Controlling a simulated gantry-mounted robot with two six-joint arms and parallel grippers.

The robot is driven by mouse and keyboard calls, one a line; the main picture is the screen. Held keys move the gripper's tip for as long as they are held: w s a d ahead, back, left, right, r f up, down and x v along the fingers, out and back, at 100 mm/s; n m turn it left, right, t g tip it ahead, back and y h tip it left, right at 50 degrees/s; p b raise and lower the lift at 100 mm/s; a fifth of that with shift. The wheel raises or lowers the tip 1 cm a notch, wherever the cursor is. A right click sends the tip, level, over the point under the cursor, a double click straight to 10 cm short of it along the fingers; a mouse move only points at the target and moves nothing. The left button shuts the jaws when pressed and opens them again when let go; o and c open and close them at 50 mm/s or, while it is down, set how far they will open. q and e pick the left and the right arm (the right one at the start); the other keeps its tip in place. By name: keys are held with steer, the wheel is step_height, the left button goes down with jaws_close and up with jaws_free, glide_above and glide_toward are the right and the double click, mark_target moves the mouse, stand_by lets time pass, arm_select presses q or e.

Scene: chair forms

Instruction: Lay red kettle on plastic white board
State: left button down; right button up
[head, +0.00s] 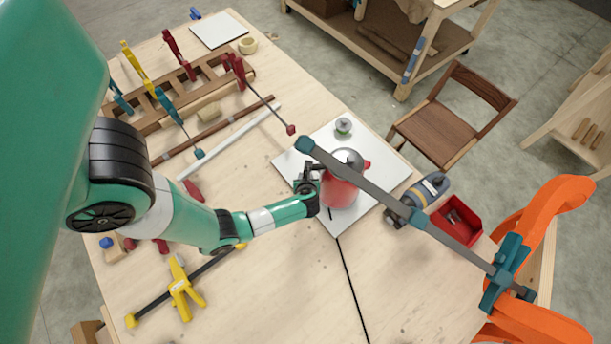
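The red kettle (338,193) has a grey lid and is partly hidden behind a grey clamp bar. It appears upright over the white board (319,140); I cannot tell whether its base touches the board. My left gripper (310,182) is dark and at the kettle's left side, where the handle may be. The fingertips are too small and overlapped to show whether they are shut on it. My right gripper is not in view.
A clamp bar (400,213) crosses above the board from orange forms (548,212) at right. A small lidded pot (343,127) is at the board's far corner. A sander (423,193) and red bin (456,220) are at right. Another white panel (218,30) is far left.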

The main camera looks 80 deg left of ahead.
arm_select(q)
steer(key=shift+w+f, duration=0.1)
steer(key=shift+f, duration=0.05)
steer(key=c, duration=0.8)
jaws_free()
steer(key=shift+a, duration=0.1)
steer(key=shift+o, duration=1)
steer(key=shift+f, duration=0.1)
steer(key=p+v, duration=0.2)
steer(key=v, duration=0.9)
steer(key=shift+d+r, duration=0.25)
steer(key=shift+r, duration=0.05)
